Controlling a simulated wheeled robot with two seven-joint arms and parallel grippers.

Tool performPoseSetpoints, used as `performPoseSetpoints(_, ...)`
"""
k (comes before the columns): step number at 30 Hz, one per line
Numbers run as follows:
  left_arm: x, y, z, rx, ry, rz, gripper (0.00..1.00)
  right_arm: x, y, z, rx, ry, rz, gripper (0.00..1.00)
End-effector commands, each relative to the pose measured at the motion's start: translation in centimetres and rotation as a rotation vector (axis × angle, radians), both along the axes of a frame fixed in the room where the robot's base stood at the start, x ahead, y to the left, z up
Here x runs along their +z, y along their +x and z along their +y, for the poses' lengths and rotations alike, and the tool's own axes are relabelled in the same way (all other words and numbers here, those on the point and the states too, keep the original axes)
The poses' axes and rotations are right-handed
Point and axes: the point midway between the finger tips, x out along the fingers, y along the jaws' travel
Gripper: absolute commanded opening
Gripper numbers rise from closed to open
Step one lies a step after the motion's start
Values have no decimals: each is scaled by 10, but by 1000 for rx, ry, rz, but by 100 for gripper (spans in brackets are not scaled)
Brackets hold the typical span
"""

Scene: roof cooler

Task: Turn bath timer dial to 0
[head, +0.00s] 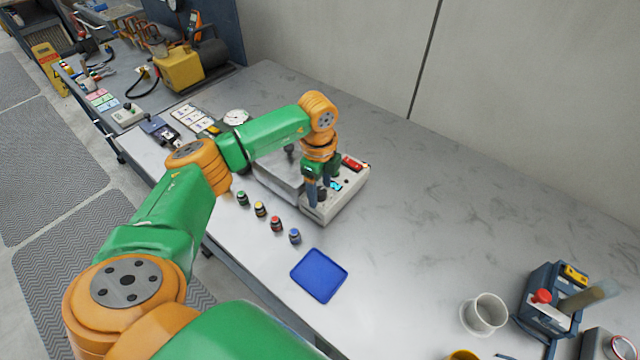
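The bath unit (276,181) is a low grey box with a metal lid, standing on the metal bench. Its front panel (346,192) carries a red part, a small cyan display and dark knobs. My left gripper (321,188) points down over this panel, its dark fingers at a dark knob near the panel's left end. The fingers hide most of that knob, so its marking cannot be read. I cannot tell whether the fingers touch or grip it. My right gripper is out of view.
Several small capped bottles (276,224) stand in a row in front of the unit, near a blue tray (319,275). A white cup (484,313) and a blue caddy (549,299) stand at the right. A round white gauge (236,117) is behind my arm. The bench's right middle is clear.

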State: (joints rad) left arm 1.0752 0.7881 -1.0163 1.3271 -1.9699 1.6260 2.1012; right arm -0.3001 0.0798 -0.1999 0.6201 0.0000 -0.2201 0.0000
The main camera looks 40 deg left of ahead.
Motion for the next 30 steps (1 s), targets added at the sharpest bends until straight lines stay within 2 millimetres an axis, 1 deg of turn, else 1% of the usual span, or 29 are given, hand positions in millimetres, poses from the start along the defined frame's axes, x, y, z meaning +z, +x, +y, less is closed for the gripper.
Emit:
performPoseSetpoints(5, 4, 1, 0, 0, -1, -3, 69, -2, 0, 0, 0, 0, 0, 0)
performPoseSetpoints(8, 21, 0, 0, 0, 0, -6, 69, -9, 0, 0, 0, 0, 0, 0)
performPoseSetpoints(12, 51, -1, 0, -1, 0, -5, 69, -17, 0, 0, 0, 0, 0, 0)
performPoseSetpoints(15, 65, -2, 0, 0, 0, -3, 69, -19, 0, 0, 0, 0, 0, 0)
performPoseSetpoints(19, 71, -3, 0, 0, 0, 0, 69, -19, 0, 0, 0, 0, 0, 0)
performPoseSetpoints(28, 71, -3, 0, 0, 0, 0, 69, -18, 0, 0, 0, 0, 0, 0)
performPoseSetpoints(30, 75, -3, 0, 0, 0, 0, 69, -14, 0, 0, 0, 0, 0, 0)
